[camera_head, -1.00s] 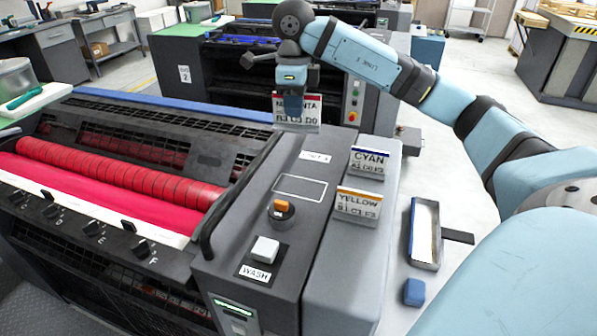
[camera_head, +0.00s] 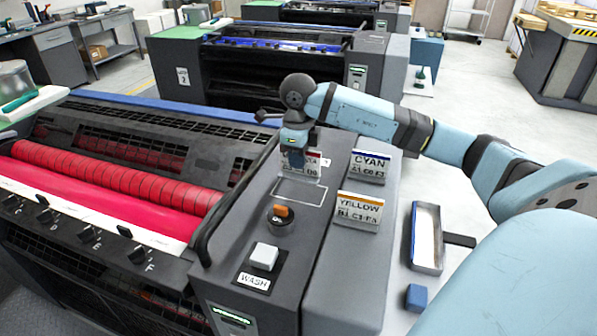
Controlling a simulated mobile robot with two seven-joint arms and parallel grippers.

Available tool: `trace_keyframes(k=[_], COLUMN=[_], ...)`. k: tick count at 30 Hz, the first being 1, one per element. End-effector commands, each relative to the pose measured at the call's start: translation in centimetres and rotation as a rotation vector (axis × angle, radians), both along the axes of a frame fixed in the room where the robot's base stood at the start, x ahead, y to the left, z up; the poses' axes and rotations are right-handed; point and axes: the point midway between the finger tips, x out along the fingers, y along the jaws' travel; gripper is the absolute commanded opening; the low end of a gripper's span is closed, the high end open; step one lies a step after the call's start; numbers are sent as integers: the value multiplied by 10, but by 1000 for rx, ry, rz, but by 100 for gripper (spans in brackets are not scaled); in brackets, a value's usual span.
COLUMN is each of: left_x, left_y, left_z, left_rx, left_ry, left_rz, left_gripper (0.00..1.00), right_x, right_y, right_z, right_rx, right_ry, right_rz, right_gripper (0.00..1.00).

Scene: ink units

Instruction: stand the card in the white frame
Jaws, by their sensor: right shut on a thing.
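The magenta card (camera_head: 312,167), white with a red top band, is partly hidden behind my right gripper (camera_head: 296,158). My right gripper is shut on it and holds it upright just at the far end of the white frame (camera_head: 301,190), an outline marked on the grey console top. I cannot tell whether the card's lower edge touches the surface. The frame's inside looks empty at its near part. My left gripper is not in view.
The cyan card (camera_head: 368,166) and yellow card (camera_head: 359,211) stand on the console to the right. An orange-topped knob (camera_head: 281,214) and a white wash button (camera_head: 264,256) are nearer. A tray (camera_head: 427,238) and a blue block (camera_head: 417,297) lie at right.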

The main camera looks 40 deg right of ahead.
Motion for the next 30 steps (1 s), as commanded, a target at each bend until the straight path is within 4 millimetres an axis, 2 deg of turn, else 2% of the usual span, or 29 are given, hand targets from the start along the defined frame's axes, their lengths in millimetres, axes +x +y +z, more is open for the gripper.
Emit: trace_keyframes(k=[4, 9, 12, 23, 24, 26, 30], left_x=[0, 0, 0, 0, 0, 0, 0], left_y=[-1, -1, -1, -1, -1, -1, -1], left_z=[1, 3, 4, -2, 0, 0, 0], left_rx=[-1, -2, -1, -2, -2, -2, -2], left_ry=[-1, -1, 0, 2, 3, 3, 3], left_rz=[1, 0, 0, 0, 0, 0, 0], left_gripper=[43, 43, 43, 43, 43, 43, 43], right_x=[0, -1, 0, 0, 0, 0, 0], right_y=[0, 0, 0, 0, 0, 0, 0], right_z=[-11, -36, -45, -50, -48, -48, -48], right_rx=[1, 1, 0, 0, 0, 0, 0], right_ry=[2, 4, 1, 0, 0, 0, 0], right_rz=[0, -1, 0, 0, 0, 0, 0], right_gripper=[0, 0, 0, 0, 18, 32, 35])
